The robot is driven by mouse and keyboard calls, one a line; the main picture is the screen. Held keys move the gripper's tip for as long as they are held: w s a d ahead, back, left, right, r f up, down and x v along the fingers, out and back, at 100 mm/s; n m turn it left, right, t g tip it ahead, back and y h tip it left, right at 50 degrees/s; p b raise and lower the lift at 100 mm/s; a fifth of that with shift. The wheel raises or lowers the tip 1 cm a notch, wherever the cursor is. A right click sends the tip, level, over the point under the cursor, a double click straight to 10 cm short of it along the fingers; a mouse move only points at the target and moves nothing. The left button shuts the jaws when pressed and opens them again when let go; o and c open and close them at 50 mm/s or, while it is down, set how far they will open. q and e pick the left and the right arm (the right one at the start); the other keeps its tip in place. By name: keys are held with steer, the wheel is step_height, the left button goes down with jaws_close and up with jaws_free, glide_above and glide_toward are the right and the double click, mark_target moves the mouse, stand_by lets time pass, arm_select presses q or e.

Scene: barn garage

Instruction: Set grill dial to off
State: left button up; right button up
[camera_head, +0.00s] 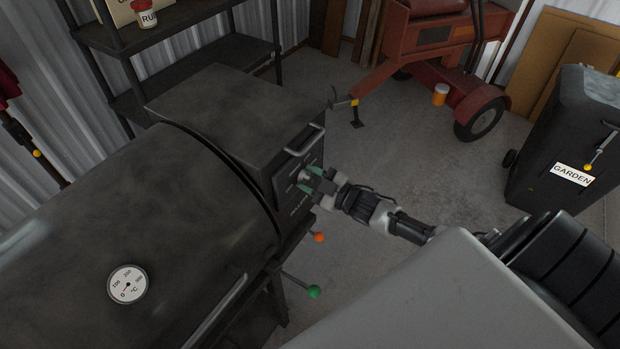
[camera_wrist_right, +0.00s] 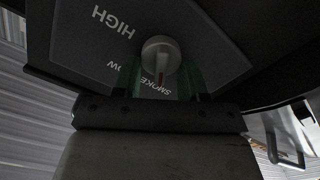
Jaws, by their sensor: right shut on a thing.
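The dark grill (camera_head: 110,215) fills the left of the head view. Its box-shaped side unit (camera_head: 235,115) carries a dark control panel. The grill dial (camera_wrist_right: 161,56) is a round pale knob with a red pointer line, seen in the right wrist view. The words HIGH, SMOKE and a partly hidden LOW surround it. The red line points toward SMOKE. My right gripper (camera_head: 317,182) is at the panel, and its green-padded fingers (camera_wrist_right: 160,82) are shut on the dial, one on each side. Any OFF mark is hidden or out of view. My left gripper is out of view.
A round thermometer (camera_head: 128,285) sits on the grill lid. A metal handle (camera_head: 304,140) sticks out above the dial. Orange (camera_head: 319,237) and green (camera_head: 314,291) knobs stand out below. A red trailer (camera_head: 430,45) and a GARDEN bin (camera_head: 560,140) stand beyond open floor.

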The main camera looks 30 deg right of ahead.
steer(key=n, duration=0.2)
steer(key=n+b, duration=0.1)
steer(key=n, duration=0.1)
steer(key=n+b, duration=0.1)
steer(key=n, duration=0.1)
steer(key=shift+s+a+f, duration=0.1)
steer(key=shift+a+f, duration=0.1)
steer(key=shift+f, duration=0.15)
steer(key=n, duration=0.2)
steer(key=n+b, duration=0.2)
steer(key=n, duration=0.1)
steer(key=shift+f+n, duration=0.25)
steer(key=shift+n, duration=0.05)
steer(key=shift+b, duration=0.3)
steer(key=o, duration=0.9)
steer(key=shift+c, duration=0.2)
